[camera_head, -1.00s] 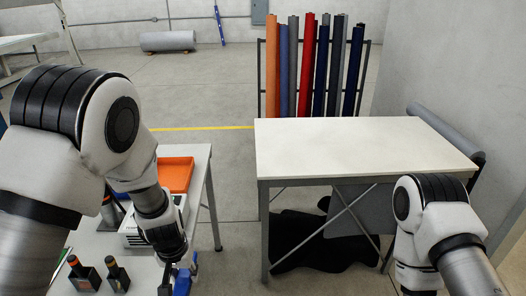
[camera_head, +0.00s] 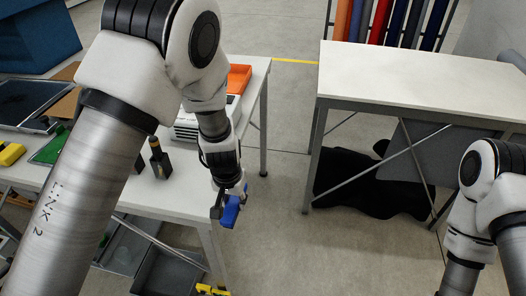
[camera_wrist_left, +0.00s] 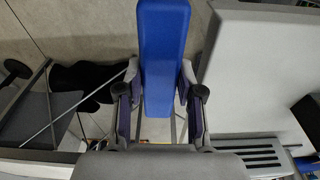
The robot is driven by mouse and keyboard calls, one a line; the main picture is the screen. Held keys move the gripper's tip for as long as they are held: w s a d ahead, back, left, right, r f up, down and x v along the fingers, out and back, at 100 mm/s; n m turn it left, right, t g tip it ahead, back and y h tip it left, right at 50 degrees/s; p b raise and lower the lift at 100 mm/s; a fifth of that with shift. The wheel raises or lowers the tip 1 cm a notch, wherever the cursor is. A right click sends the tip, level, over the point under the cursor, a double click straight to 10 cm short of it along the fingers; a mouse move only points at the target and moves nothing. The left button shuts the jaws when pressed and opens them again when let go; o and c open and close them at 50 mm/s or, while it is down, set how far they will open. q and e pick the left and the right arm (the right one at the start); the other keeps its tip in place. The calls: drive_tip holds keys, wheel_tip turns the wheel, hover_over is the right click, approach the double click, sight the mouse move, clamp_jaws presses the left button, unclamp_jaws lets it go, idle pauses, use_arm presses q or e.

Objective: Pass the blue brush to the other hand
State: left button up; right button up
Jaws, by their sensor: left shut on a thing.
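The blue brush (camera_head: 231,211) is in my left gripper (camera_head: 230,195), just off the right edge of the left white table in the head view. In the left wrist view the brush (camera_wrist_left: 163,60) shows as a long blue block, and the fingers of my left gripper (camera_wrist_left: 160,100) are closed on its two sides. My right arm shows at the right of the head view, but its gripper is outside the picture.
The left white table (camera_head: 190,205) holds an orange tray (camera_head: 238,78), a dark bottle (camera_head: 159,158) and a yellow item (camera_head: 10,153). A second pale table (camera_head: 420,85) stands at the right, with black cloth (camera_head: 365,185) beneath. Open floor lies between the tables.

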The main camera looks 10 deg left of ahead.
drive_tip(key=o, duration=0.4)
drive_tip(key=shift+o, duration=0.6)
drive_tip(key=shift+w, duration=0.3)
drive_tip(key=w+a+r+n+t+y, duration=0.1)
drive_tip(key=w+a+t, duration=0.35)
drive_tip(key=w, duration=0.95)
drive_tip(key=w+a+r+n+t+y, duration=0.1)
drive_tip(key=w+r+n+t, duration=0.1)
drive_tip(key=w+t, duration=0.95)
drive_tip(key=w+a+n+t+y, duration=0.1)
drive_tip(key=w+a+n+y, duration=0.15)
drive_tip(key=w+a, duration=0.6)
drive_tip(key=s+a+f+y, duration=0.3)
drive_tip(key=s+a+f, duration=0.2)
drive_tip(key=s+a, duration=0.4)
use_arm(q)
drive_tip(key=w+d+f+n, duration=0.4)
drive_tip(key=w+d+f, duration=1.1)
drive_tip(key=w+f, duration=0.2)
drive_tip(key=shift+d+f+n+y, duration=0.2)
drive_tip(key=shift+f+n+y, duration=0.1)
drive_tip(key=shift+f, duration=0.2)
use_arm(e)
drive_tip(key=x, duration=1.3)
drive_tip(key=shift+w+f, duration=0.25)
drive_tip(key=shift+f, duration=0.35)
